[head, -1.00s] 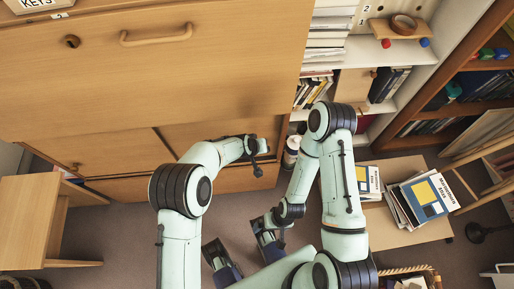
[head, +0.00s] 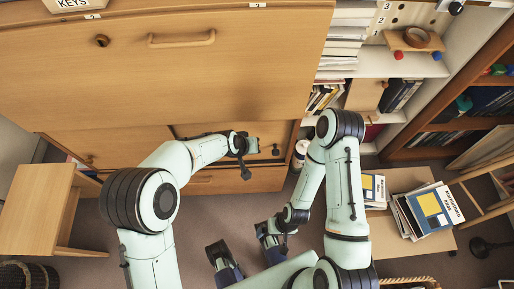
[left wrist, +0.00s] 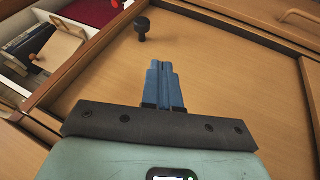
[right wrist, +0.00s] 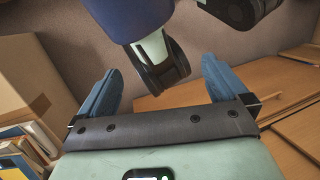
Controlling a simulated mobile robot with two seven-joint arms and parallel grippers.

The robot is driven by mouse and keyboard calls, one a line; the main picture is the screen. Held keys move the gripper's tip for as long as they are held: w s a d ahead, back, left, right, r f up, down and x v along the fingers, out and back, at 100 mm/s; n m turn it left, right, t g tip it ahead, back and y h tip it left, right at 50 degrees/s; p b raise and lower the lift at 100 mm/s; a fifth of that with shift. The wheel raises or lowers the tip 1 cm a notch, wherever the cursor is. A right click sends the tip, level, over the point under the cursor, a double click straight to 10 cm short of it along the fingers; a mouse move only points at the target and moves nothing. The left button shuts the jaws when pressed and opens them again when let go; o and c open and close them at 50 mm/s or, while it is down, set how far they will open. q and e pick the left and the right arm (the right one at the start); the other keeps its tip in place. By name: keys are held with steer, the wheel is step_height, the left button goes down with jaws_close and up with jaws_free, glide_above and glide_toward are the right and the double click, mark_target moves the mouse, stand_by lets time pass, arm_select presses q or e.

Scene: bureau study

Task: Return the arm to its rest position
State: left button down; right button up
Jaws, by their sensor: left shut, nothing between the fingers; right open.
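My left arm (head: 203,148) reaches forward from the left to the lower front of the wooden bureau (head: 215,70). In the left wrist view my left gripper (left wrist: 161,67) has its blue fingers together, with nothing between them. They point at a wooden door panel with a dark knob (left wrist: 140,28) just beyond the tips; the knob also shows in the head view (head: 276,151), right of the gripper. My right arm (head: 341,190) is folded, bent down at the elbow. My right gripper (right wrist: 160,68) is open and empty, fingers wide apart, above the floor.
A shelf (head: 381,65) with books and files stands right of the bureau. A wooden stool or side table (head: 38,207) stands at the left. Carpeted floor (head: 180,240) is open in the middle.

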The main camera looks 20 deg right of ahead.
arm_select(q)
steer(key=shift+s+a+r, duration=0.1)
steer(key=shift+a+r, duration=0.15)
steer(key=shift+r, duration=0.15)
steer(key=s+a+f+n+g+y+p, duration=0.15)
steer(key=s+a+f+p, duration=0.3)
steer(key=a, duration=0.55)
steer(key=s+a+f+n+p, duration=0.3)
steer(key=s+a+f, duration=0.3)
steer(key=a, duration=0.3)
steer(key=s+a+n+g+p, duration=0.1)
steer(key=s+a+n+p, duration=0.1)
steer(key=s+a, duration=0.2)
steer(key=s+a+r+n+g+p, duration=0.1)
steer(key=s+a+p, duration=0.1)
steer(key=s, duration=0.8)
steer(key=shift+s+a+r+n, duration=0.15)
steer(key=shift+a+r+n, duration=0.2)
steer(key=shift+a, duration=0.55)
